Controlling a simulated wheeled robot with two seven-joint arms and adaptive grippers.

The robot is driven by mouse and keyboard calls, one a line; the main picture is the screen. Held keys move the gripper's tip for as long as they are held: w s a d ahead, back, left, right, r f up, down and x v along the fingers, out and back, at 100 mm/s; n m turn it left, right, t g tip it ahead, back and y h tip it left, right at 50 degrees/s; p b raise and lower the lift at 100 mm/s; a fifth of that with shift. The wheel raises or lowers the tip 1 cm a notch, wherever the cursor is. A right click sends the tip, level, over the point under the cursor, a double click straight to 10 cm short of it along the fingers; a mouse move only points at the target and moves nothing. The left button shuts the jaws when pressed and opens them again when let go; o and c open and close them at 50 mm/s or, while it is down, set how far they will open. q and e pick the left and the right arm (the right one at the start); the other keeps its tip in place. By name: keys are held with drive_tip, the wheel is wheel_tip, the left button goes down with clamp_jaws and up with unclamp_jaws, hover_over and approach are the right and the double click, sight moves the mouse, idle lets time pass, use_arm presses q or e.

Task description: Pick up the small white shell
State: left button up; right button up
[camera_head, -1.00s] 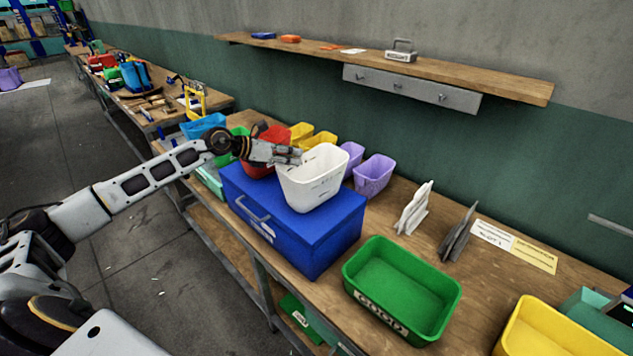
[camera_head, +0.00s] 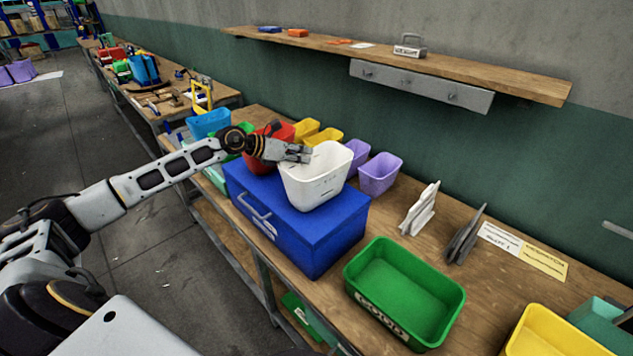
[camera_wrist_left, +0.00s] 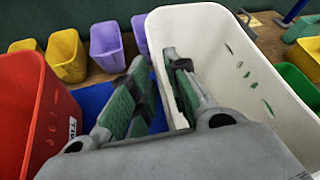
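A white open bin (camera_head: 316,186) stands upright on the lid of a blue box (camera_head: 300,240). It fills the right of the left wrist view (camera_wrist_left: 225,60), with small dark green marks on its inner wall. My left gripper (camera_head: 303,153) is at the bin's left rim. In the left wrist view its two fingers (camera_wrist_left: 155,95) are apart, with nothing held between them; the right finger overlaps the bin's near wall and the left one is outside it. Thin white pieces (camera_head: 419,209) stand upright on the bench. I cannot tell which white thing is the small shell. My right gripper is not visible.
A red bin (camera_head: 268,150) is close on the left of my gripper. Yellow bins (camera_head: 322,138) and purple bins (camera_head: 379,174) stand behind. A green tray (camera_head: 405,293), grey upright pieces (camera_head: 464,236) and a yellow bin (camera_head: 550,335) are on the right. A shelf (camera_head: 450,72) hangs above.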

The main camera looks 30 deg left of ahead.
use_arm(q)
clamp_jaws()
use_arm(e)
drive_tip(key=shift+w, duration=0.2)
use_arm(q)
drive_tip(key=shift+r, duration=0.25)
drive_tip(key=b+v, duration=0.4)
drive_tip(key=v, duration=0.2)
drive_tip(key=shift+w+r, duration=0.1)
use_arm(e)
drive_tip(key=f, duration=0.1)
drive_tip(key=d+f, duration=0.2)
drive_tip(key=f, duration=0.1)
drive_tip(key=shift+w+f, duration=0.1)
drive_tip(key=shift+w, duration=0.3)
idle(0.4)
use_arm(q)
drive_tip(key=shift+r, duration=0.1)
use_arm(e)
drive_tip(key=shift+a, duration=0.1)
